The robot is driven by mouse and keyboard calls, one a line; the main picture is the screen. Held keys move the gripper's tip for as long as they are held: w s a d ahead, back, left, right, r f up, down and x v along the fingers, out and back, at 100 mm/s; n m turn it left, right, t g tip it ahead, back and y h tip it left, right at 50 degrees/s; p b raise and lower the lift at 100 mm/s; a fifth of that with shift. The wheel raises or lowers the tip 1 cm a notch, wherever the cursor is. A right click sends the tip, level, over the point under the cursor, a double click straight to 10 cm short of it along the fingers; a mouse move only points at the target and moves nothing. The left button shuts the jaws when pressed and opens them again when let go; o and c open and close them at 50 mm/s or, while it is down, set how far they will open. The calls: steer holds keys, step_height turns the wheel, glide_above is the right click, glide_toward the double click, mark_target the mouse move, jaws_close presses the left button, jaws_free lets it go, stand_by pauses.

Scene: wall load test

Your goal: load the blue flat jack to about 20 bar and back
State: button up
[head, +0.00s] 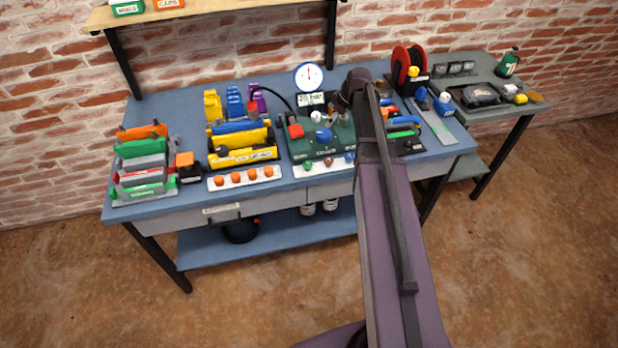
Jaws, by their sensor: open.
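A green control unit (331,147) stands mid-bench, with a blue knob (323,135) and a red block (295,130) on it. A round white gauge with a blue rim (308,77) stands behind it, above a small sign (311,99) that seems to read 20 bar. The needle points roughly upward; its value is too small to read. A blue upright piece (234,103) stands between a yellow and a purple one; I cannot tell whether it is the flat jack. My gripper (342,112) is open at the unit's right side, mostly hidden by my arm.
A yellow unit (245,155) with a blue bar stands left of the green one. Colored racks (143,165) fill the bench's left end. A red reel (402,62) stands at the back right. My arm covers part of the bench. The floor in front is clear.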

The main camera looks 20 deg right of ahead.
steer(key=p+v, duration=0.3)
steer(key=v, duration=0.1)
steer(key=s+a+f+m+g+h+b, duration=0.1)
steer(key=s+a+f+m+b, duration=0.1)
steer(key=s+a, duration=0.6)
steer(key=s+a+f+m+g+h+b, duration=0.2)
steer(key=s+a+f+m, duration=0.2)
steer(key=s, duration=0.9)
steer(key=shift+a+m+b, duration=0.4)
steer(key=shift+a+m, duration=0.9)
steer(key=shift+a, duration=0.8)
steer(key=shift+w, duration=0.15)
steer(key=w+d+r+m+p, duration=0.2)
steer(key=w+d+m, duration=0.2)
steer(key=w, duration=0.4)
steer(key=w+d+r+m+p, duration=0.3)
steer(key=w+d+m, duration=0.1)
steer(key=w, duration=0.4)
steer(key=w+d+r+m+p, duration=0.2)
steer(key=w+d+m, duration=0.2)
steer(key=w+m, duration=0.2)
steer(key=shift+w+d+r+p, duration=0.3)
steer(key=shift+w+d+p, duration=0.1)
steer(key=shift+w, duration=0.85)
steer(key=shift+f, duration=0.15)
